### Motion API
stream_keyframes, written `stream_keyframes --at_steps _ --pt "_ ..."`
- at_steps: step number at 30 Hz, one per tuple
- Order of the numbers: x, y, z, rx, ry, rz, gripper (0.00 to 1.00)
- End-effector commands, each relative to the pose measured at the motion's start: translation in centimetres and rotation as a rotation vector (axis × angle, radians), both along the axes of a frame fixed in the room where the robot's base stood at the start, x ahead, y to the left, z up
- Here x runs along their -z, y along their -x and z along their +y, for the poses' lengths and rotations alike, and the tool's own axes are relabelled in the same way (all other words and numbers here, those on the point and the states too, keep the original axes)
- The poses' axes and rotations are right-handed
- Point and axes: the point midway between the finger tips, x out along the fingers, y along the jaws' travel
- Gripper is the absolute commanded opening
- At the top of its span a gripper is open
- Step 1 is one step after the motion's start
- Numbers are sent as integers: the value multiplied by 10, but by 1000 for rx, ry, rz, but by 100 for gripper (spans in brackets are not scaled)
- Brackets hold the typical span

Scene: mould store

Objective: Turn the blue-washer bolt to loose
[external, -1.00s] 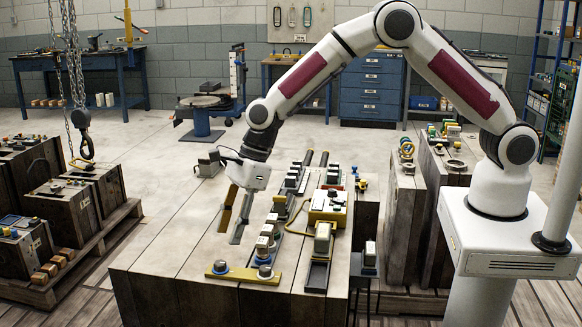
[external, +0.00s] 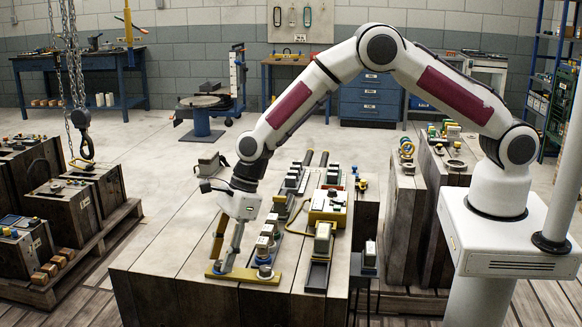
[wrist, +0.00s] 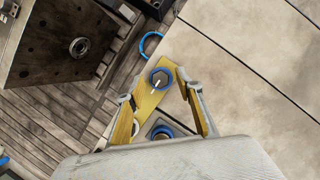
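In the wrist view the blue-washer bolt (wrist: 160,78) has a dark hex head with a pale line on it and a blue ring around it. It sits near the end of a yellow bar (wrist: 150,101). My gripper (wrist: 156,88) is open, its fingertips on either side of the bolt with gaps visible. In the external view my gripper (external: 222,262) points down at the bar's left end, and its fingers partly hide the bolt (external: 219,268). I cannot tell its exact height above the bar.
A second blue-ringed fitting (external: 264,272) sits on the bar's right part, close to my gripper. The block's left side is largely clear.

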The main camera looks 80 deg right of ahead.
Motion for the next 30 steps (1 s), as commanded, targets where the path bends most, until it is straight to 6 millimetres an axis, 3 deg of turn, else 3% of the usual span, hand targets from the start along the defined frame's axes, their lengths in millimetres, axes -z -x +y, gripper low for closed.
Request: stream_keyframes --at_steps 13,14,18,30 --pt "5 -2 2 0 0 0 36" --pt "5 -2 2 0 0 0 33" --pt "5 -2 2 0 0 0 0" --pt "5 -1 2 -20 -1 1 0"
